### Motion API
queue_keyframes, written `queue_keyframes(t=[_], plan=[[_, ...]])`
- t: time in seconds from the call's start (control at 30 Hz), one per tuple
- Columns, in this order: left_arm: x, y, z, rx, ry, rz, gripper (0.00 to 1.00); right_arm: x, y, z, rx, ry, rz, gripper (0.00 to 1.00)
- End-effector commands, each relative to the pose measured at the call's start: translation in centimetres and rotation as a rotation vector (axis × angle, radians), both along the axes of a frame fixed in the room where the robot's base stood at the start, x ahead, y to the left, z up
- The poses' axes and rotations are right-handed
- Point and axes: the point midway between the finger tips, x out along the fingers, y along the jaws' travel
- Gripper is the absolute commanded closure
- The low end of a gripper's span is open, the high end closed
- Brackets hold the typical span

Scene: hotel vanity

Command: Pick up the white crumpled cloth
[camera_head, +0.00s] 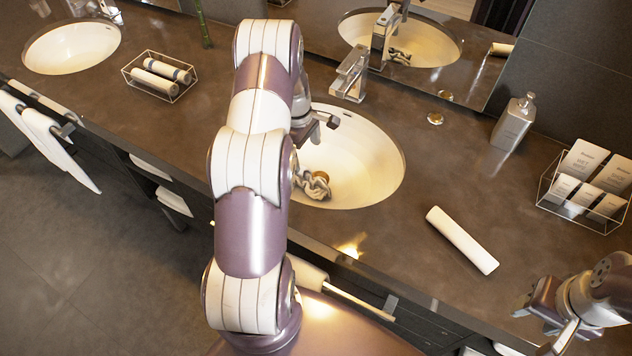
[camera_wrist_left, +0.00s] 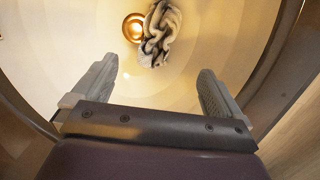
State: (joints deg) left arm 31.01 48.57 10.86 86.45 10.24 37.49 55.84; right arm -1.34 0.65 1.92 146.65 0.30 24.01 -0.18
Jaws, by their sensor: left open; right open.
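The white crumpled cloth (camera_head: 314,184) lies in the near sink basin (camera_head: 370,170), beside the drain, with grey shading in its folds. In the left wrist view the cloth (camera_wrist_left: 160,34) is ahead of the fingers, next to the round drain (camera_wrist_left: 133,27). My left gripper (camera_head: 322,122) is over the basin's left side, partly hidden by my own arm. In the wrist view its two fingers (camera_wrist_left: 157,85) are spread apart with nothing between them, and the cloth is clear of them. My right gripper (camera_head: 538,318) is at the lower right, away from the cloth, open.
A faucet (camera_head: 350,72) stands behind the basin. A rolled white towel (camera_head: 461,240) lies on the counter to the right. A soap bottle (camera_head: 514,122) and a wire basket of packets (camera_head: 588,190) stand further right. A basket with rolled towels (camera_head: 160,75) is at the left.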

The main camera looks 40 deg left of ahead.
Motion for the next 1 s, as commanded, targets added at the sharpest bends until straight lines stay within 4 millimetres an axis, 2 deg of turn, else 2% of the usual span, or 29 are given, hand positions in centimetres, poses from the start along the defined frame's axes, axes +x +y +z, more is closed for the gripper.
queue_keyframes(t=[0.2,0.43,0.6,0.7,0.9,0.93,1.0], plan=[[0.0,-0.3,-4.9,-0.004,0.006,0.026,0.0,0.0,0.0,1.1,0.0,0.0,0.0,0.49],[0.2,-0.7,-7.8,-0.003,0.006,0.022,0.0,0.0,0.0,2.0,0.0,0.0,0.0,0.49],[0.6,-1.0,-11.0,-0.003,0.005,0.023,0.0,0.0,0.0,2.9,0.0,-0.001,0.0,0.49],[0.7,-1.1,-12.0,-0.001,0.002,0.022,0.0,0.0,0.0,3.0,0.0,0.0,0.0,0.49],[0.7,-1.1,-12.2,-0.001,0.001,0.021,0.0,0.0,0.0,2.9,0.0,0.0,0.0,0.49],[0.7,-1.1,-12.2,-0.001,0.001,0.021,0.06,0.0,0.0,2.9,0.0,0.0,0.0,0.49],[0.7,-1.1,-12.2,-0.001,0.002,0.021,0.29,0.0,0.0,2.9,0.0,0.0,0.0,0.49]])
